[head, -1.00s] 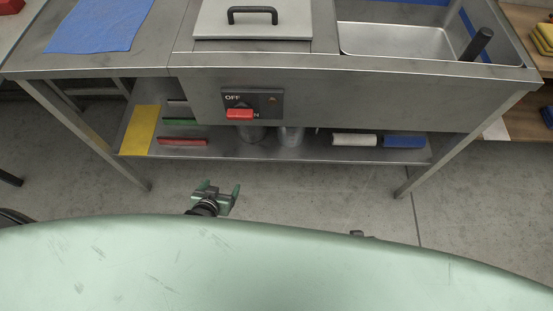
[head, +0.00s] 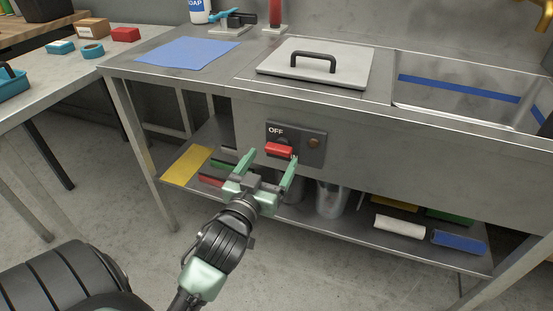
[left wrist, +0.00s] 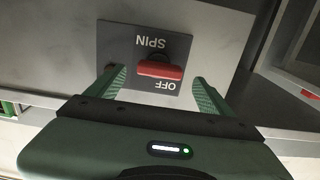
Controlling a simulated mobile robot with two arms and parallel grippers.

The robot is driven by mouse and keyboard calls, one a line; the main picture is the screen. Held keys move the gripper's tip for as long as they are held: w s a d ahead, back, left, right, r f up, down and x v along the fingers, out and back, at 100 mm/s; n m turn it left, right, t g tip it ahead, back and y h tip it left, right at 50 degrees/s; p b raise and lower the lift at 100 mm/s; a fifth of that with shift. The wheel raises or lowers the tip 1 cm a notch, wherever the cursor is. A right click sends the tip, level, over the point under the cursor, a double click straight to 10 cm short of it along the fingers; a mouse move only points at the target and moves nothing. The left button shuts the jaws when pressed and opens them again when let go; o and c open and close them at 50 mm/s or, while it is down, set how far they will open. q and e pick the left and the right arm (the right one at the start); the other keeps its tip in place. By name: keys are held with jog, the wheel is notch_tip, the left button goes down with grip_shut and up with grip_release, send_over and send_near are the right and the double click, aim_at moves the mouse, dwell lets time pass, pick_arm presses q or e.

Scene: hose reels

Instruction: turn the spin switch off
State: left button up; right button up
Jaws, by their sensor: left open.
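The spin switch is a red lever (head: 279,149) on a dark panel (head: 312,140) on the front of the grey sink bench. OFF is printed at the panel's upper left in the head view; the lever and gripper hide the lower label. In the left wrist view the panel is upside down, and the red lever (left wrist: 160,70) lies level between the words SPIN and OFF. My left gripper (head: 272,160) is open and empty just in front of the switch. In the wrist view its fingers (left wrist: 158,80) stand either side of the lever, apparently not touching it. My right gripper is not in view.
A lower shelf (head: 340,235) holds a yellow sheet (head: 187,166), metal pots (head: 331,199), a white roll (head: 399,226) and a blue block (head: 459,242). A blue cloth (head: 188,53) and a handled lid (head: 316,65) lie on top. A side table (head: 60,75) stands left.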

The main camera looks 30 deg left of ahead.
aim_at(279, 148)
pick_arm(q)
jog(key=shift+x, duration=1.4)
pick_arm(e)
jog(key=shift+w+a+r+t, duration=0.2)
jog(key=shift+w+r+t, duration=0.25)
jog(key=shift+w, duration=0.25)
